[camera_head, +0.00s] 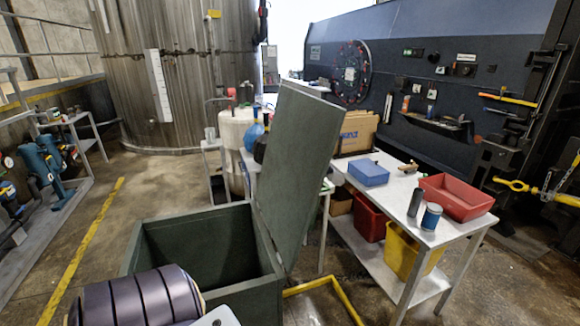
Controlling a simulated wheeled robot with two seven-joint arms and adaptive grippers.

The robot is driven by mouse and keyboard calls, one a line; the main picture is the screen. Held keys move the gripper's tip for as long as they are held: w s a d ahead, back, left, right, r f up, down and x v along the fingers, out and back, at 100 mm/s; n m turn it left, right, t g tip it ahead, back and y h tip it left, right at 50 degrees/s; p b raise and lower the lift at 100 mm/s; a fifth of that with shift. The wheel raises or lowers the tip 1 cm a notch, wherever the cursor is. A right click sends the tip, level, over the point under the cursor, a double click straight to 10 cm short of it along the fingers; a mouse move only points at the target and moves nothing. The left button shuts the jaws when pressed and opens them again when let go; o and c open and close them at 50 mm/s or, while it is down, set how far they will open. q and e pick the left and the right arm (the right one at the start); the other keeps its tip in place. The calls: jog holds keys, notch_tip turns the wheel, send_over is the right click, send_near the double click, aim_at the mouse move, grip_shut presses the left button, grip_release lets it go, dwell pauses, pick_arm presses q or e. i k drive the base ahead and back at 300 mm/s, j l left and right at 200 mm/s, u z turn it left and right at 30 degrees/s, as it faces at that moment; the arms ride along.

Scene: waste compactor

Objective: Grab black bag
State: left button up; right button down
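No whole black bag is clearly visible. A small dark object (260,150) shows beside the left edge of the raised lid, below a blue rounded item (254,135); I cannot tell if it is the bag, since the lid hides part of it. The green bin (195,217) stands open in front of me, with its lid (300,160) raised on the right side. The visible part of its inside looks empty; my arm hides its front left. Neither of my grippers is in view.
A metal table (400,195) on the right holds a blue box (368,172), a red tray (456,197) and cans. Red and yellow bins (405,255) sit on its lower shelf. A white tank (233,140) stands behind the lid.

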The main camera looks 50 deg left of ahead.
aim_at(259, 146)
jog(key=i+u, duration=0.2)
jog(key=u, duration=0.25)
jog(key=i+l+u, duration=0.2)
jog(key=u, duration=0.25)
jog(key=i+l+u, duration=0.15)
jog(key=u, duration=0.3)
jog(key=i+l+u, duration=0.15)
jog(key=l+u, duration=0.3)
jog(key=i+l+u, duration=0.2)
jog(key=u, duration=0.15)
jog(key=i+l+u, duration=0.1)
jog(key=l+u, duration=0.25)
jog(key=i+l+u, duration=0.1)
jog(key=l+u, duration=0.2)
